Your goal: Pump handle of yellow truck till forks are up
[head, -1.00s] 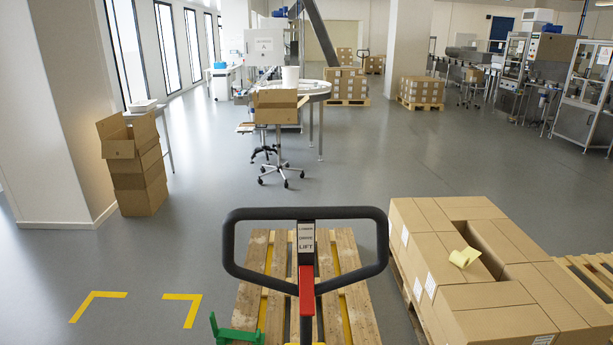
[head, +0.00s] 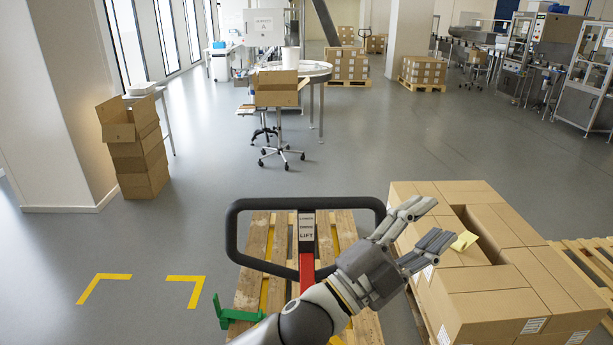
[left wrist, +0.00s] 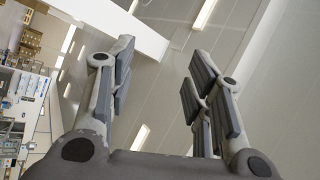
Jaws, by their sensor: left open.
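The truck's black loop handle (head: 236,235) stands upright in the middle of the head view, with a label reading LIFT and a red lever (head: 307,272) below it. The truck's yellow parts show in the gaps of a wooden pallet (head: 255,245). My left gripper (head: 425,226) is open and empty. It reaches up past the handle's right side, and my wrist hides the handle's lower right part. I cannot tell whether it touches the handle. In the left wrist view its spread fingers (left wrist: 160,85) point at the ceiling with nothing between them. My right gripper is not in view.
A green part (head: 230,314) sits at the pallet's left edge. Yellow floor marks (head: 185,279) lie on the left. The floor beyond the handle is clear up to a chair (head: 280,152).

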